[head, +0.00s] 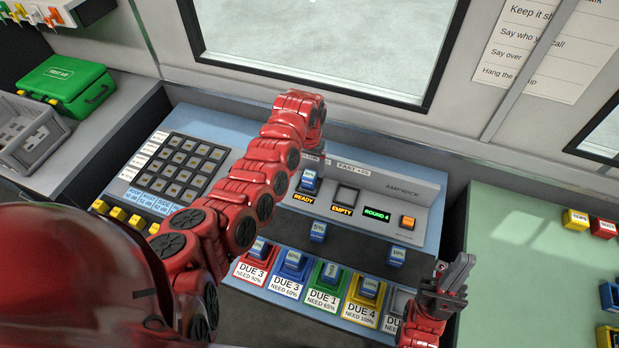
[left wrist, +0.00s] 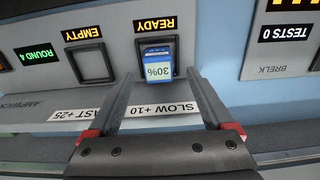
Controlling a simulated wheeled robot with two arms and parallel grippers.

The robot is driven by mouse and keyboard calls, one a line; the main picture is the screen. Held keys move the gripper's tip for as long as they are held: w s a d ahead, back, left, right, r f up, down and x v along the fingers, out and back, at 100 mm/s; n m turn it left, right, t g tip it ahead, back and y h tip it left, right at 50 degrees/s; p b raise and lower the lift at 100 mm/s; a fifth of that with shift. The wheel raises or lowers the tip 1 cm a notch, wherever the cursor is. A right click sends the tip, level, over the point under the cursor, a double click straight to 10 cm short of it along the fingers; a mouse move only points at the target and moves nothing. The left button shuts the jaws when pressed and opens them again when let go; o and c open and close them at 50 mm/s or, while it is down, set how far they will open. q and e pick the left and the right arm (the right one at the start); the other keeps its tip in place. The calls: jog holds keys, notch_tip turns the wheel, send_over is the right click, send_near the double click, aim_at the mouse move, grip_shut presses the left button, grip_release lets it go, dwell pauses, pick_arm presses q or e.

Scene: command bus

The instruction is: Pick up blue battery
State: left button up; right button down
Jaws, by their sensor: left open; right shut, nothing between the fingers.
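A blue battery (head: 308,183) stands in the charger slot above the READY sign (head: 303,197). In the left wrist view this battery (left wrist: 157,60) reads 30% upside down. My left gripper (left wrist: 160,82) is open, its two fingers pointing at the battery from either side, and nothing is held. I cannot tell whether the fingers touch it. In the head view my left gripper (head: 317,160) is partly hidden by its own arm. Other blue batteries stand on the panel, one marked 5% (head: 318,232) and one marked 100% (head: 397,256). My right gripper (head: 457,272) is shut and empty at the panel's right.
The second charger slot (head: 345,196) is empty. Several blue batteries stand in coloured DUE trays, such as the green one (head: 322,299). A keypad (head: 178,165) lies left of my left arm. A green first-aid box (head: 66,84) sits far left. The green counter (head: 530,250) is mostly clear.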

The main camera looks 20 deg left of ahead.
aim_at(309, 174)
pick_arm(q)
jog(key=shift+d+f, duration=0.1)
jog(key=shift+f, duration=1.95)
grip_shut()
